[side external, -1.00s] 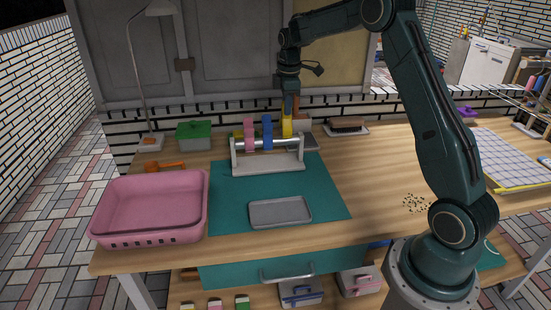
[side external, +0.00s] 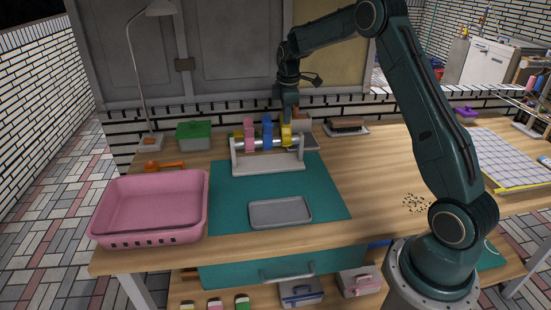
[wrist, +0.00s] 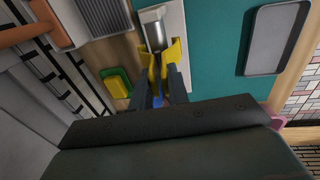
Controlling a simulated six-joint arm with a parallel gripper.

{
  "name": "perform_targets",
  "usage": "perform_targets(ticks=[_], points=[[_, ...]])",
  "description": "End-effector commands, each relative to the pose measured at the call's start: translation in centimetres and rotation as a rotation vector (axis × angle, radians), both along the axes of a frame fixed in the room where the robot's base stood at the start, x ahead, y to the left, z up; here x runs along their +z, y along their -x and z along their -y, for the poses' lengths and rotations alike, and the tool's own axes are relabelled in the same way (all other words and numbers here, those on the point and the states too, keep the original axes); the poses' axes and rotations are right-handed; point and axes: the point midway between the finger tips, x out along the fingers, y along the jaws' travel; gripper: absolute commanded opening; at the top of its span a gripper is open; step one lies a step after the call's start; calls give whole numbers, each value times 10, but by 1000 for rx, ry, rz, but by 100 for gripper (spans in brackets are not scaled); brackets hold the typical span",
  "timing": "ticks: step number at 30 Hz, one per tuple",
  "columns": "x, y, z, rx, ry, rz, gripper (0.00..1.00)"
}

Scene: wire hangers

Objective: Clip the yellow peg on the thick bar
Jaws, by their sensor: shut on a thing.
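The yellow peg (side external: 286,134) is at the right part of the silver thick bar (side external: 277,143), held from above by my gripper (side external: 287,117). In the wrist view my gripper (wrist: 160,82) is shut on the yellow peg (wrist: 174,52), with one finger on each side. The peg's two yellow legs show apart, on either side of the line of the bar (wrist: 155,32). I cannot tell how far the peg's mouth is around the bar. A blue peg (side external: 267,134) and a pink peg (side external: 249,135) are on the bar to the left.
The bar's pale stand (side external: 268,167) is on a teal mat (side external: 225,195). A grey tray (side external: 280,212) lies in front, a pink basket (side external: 150,205) at left. A green-lidded box (side external: 194,134) and a brush tray (side external: 346,127) stand behind.

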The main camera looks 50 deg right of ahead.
Motion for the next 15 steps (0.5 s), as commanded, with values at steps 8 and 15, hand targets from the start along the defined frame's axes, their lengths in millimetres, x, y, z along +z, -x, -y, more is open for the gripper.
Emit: perform_targets(ticks=[8, 15], points=[[-10, -1, 1, 0, 0, -1, 9], [-18, -2, 2, 0, -1, -1, 9]])
